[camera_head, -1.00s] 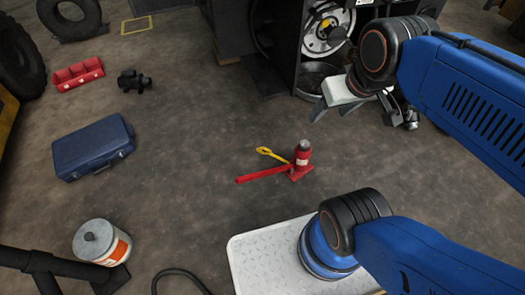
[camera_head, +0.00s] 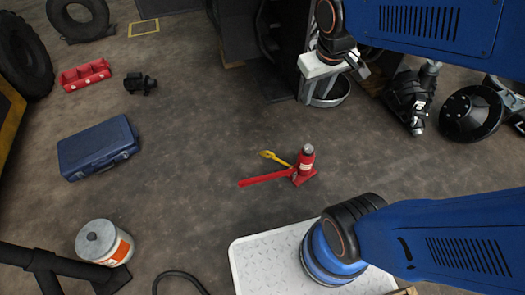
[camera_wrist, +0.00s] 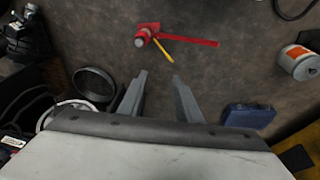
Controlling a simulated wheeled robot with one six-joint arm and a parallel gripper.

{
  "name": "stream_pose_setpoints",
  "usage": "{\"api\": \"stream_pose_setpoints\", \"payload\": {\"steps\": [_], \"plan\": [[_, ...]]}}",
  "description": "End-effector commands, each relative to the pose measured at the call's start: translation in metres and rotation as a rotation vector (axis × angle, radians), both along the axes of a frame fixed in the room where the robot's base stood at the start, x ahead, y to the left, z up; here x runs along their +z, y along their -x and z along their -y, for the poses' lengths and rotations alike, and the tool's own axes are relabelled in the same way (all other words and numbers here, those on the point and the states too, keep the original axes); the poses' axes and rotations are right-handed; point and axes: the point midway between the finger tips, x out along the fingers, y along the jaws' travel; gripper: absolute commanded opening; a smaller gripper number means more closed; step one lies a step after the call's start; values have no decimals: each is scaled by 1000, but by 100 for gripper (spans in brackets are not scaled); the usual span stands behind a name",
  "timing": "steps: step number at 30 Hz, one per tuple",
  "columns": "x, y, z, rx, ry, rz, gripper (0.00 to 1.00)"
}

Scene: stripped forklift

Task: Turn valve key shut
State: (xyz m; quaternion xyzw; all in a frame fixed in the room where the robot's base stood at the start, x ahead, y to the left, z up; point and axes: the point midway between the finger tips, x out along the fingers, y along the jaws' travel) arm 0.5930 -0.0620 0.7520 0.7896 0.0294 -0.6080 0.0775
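A red bottle jack (camera_head: 306,164) stands upright on the floor near the middle of the head view. A long red bar (camera_head: 264,179) runs left from its base. A yellow key-like piece (camera_head: 274,158) with a wider outer end touches or nearly touches the jack's left side. In the wrist view the jack (camera_wrist: 147,34), red bar (camera_wrist: 192,41) and yellow piece (camera_wrist: 162,50) lie beyond the fingertips. My gripper (camera_head: 320,92) is above and beyond the jack in the head view, apart from it. Its two fingers (camera_wrist: 159,80) are spread and empty.
A blue case (camera_head: 98,148), a red tray (camera_head: 85,75) and a grey-and-orange can (camera_head: 104,243) stand to the left. A round metal pan (camera_head: 330,92) is on the floor behind my gripper. Dark machine parts (camera_head: 410,98) lie to the right. The floor around the jack is clear.

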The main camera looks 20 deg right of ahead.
Motion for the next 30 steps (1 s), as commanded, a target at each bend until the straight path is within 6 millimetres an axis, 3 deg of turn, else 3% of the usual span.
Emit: {"api": "stream_pose_setpoints", "payload": {"steps": [17,30], "plan": [[-66,-123,-31,175,112,-179,31],[-153,-202,-66,321,195,-308,31]]}}
